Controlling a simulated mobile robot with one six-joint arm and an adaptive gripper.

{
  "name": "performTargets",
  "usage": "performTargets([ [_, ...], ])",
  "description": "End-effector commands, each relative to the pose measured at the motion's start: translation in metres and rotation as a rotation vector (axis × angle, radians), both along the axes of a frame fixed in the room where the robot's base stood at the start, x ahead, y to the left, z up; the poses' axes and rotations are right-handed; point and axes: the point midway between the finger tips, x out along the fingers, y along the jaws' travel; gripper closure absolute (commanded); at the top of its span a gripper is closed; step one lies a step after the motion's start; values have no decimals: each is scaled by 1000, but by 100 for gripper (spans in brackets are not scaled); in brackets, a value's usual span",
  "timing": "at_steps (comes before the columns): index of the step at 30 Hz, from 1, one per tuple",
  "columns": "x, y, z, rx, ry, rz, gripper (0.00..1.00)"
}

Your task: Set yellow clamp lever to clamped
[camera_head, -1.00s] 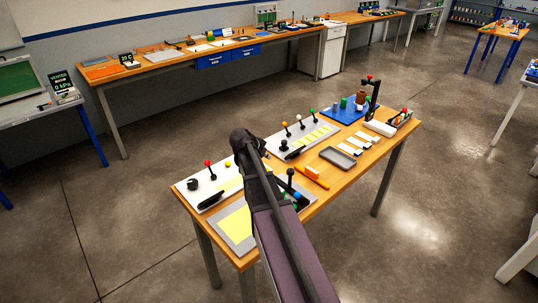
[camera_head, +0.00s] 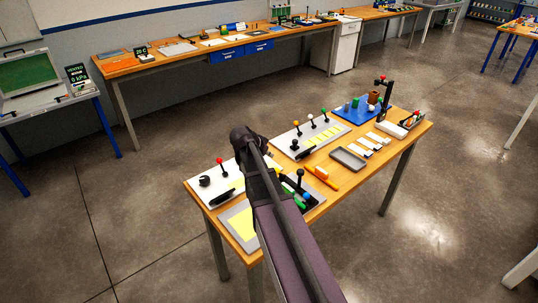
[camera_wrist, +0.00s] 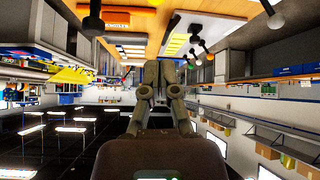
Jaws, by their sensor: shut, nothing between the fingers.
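I cannot pick out the yellow clamp lever for certain in either current view. My arm covers part of the near table, next to the white panel (camera_head: 206,187) with a red-knobbed lever (camera_head: 220,164). The panel behind it carries levers with an orange knob (camera_head: 295,124), a white knob (camera_head: 310,117) and a green knob (camera_head: 323,111). My gripper (camera_wrist: 159,65) shows in the wrist view with its fingers together and nothing between them. In the head view its fingers are hidden behind my arm. Dark-stemmed levers (camera_wrist: 195,40) show beyond the fingers in the wrist view.
The near wooden table (camera_head: 340,186) also holds a grey tray (camera_head: 348,158), an orange tool (camera_head: 321,173), white strips (camera_head: 370,146) and a blue block holder (camera_head: 357,112). A long bench (camera_head: 180,62) runs along the wall. Open floor surrounds the near table.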

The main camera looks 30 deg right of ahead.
Motion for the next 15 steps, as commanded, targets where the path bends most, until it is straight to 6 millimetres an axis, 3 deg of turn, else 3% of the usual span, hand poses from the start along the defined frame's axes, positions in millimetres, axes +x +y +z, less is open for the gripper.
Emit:
performTargets([
  [15,2,-3,1,-183,-45,2,100],
])
